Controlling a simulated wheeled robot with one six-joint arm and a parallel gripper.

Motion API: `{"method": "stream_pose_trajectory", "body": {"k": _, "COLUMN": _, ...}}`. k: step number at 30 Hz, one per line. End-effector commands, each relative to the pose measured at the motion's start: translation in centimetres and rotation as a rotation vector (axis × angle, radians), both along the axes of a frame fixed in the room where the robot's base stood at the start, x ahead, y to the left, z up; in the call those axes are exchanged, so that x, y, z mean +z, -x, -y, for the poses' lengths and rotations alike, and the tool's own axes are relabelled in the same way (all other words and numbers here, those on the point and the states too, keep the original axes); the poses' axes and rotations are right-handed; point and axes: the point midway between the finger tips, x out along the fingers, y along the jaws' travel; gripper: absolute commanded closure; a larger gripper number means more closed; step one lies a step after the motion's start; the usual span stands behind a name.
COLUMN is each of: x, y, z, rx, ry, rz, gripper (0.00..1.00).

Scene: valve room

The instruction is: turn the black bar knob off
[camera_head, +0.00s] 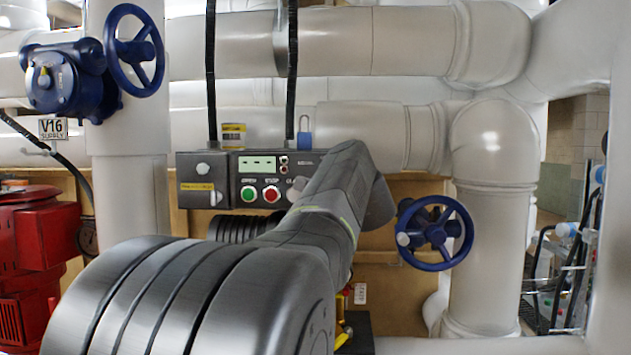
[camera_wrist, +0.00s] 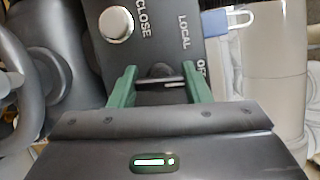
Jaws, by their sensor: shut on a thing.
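The black bar knob (camera_wrist: 161,71) is on the dark control panel (camera_wrist: 122,55) in the wrist view, with a pale line beside its dark body. My gripper (camera_wrist: 158,75) has its two green fingers on either side of the knob, shut on it. The word LOCAL is printed above the knob, and a partly cut-off label starting with "O" is to its right. In the head view the control box (camera_head: 222,167) hangs before the pipes, and my arm hides the knob and gripper.
A round silver button (camera_wrist: 116,24) by the word CLOSE lies left of the fingers. The box carries a green button (camera_head: 248,194) and a red button (camera_head: 271,194). A blue padlock (camera_head: 305,140) is above it. A blue handwheel (camera_head: 435,233) stands right of my arm.

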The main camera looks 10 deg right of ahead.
Motion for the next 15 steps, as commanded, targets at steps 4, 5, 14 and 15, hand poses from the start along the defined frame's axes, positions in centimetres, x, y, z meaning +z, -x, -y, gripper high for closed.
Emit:
{"method": "stream_pose_trajectory", "body": {"k": 4, "x": -0.04, "y": -0.03, "z": -0.04, "rx": 0.001, "ry": 0.064, "rz": -0.020, "gripper": 0.79}}
{"method": "stream_pose_trajectory", "body": {"k": 5, "x": -0.05, "y": -0.03, "z": -0.04, "rx": 0.001, "ry": 0.074, "rz": -0.023, "gripper": 0.79}}
{"method": "stream_pose_trajectory", "body": {"k": 14, "x": -0.12, "y": -0.03, "z": -0.04, "rx": 0.001, "ry": 0.124, "rz": -0.037, "gripper": 0.79}}
{"method": "stream_pose_trajectory", "body": {"k": 15, "x": -0.12, "y": -0.03, "z": -0.04, "rx": 0.001, "ry": 0.125, "rz": -0.038, "gripper": 0.79}}
